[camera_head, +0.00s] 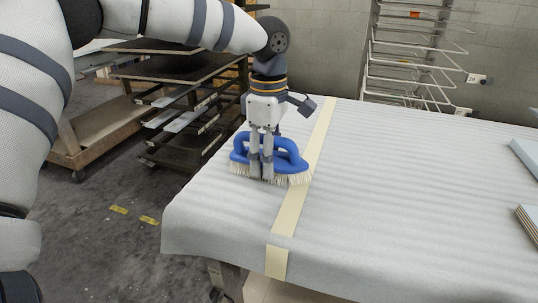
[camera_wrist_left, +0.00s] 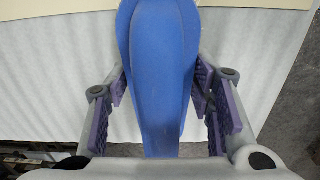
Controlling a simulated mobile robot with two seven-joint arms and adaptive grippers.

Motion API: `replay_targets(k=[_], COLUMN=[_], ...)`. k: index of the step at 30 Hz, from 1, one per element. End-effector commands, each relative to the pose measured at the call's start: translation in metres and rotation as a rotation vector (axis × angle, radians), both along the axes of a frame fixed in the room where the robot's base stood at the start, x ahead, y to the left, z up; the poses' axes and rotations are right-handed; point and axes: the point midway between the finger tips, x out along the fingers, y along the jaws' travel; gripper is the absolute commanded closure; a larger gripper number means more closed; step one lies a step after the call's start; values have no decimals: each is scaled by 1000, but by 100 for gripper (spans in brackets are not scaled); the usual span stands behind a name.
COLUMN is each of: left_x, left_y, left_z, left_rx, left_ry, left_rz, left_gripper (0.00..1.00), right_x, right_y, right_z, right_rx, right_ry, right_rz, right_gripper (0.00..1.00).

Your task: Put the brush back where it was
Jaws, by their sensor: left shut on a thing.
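The brush (camera_head: 290,158) has a blue body with a looped handle and pale bristles pointing down. It is at the left part of the padded cart top (camera_head: 400,190), beside a cream tape strip. My left gripper (camera_head: 261,170) comes down from above and is shut on the brush's handle. The bristles look to be at the padded surface, but I cannot tell if they touch it. In the left wrist view the blue handle (camera_wrist_left: 160,75) runs between the two finger pads. My right gripper is not in view.
The cream tape strip (camera_head: 292,205) crosses the padded cover. Flat stacked pieces (camera_head: 527,155) lie at the right edge. A shelf cart (camera_head: 180,115) stands behind on the left, and a wire rack (camera_head: 415,60) stands at the back. The middle of the top is clear.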

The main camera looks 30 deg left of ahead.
Motion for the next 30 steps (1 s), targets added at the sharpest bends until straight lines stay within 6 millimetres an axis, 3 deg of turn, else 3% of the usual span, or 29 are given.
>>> replay_targets(k=[9,10,12,23,30], left_x=[0,0,0,0,1], left_y=[0,0,0,0,0], left_z=[-2,-2,-2,5,66], left_rx=[-1,-1,-1,1,-1], left_ry=[-1,-2,-1,-3,-4], left_rz=[0,0,1,1,2], left_gripper=[78,45,31,31,31], right_x=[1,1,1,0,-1], right_y=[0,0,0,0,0], right_z=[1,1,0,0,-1], right_rx=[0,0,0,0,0], right_ry=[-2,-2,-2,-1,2], right_rz=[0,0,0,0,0], right_gripper=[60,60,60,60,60])
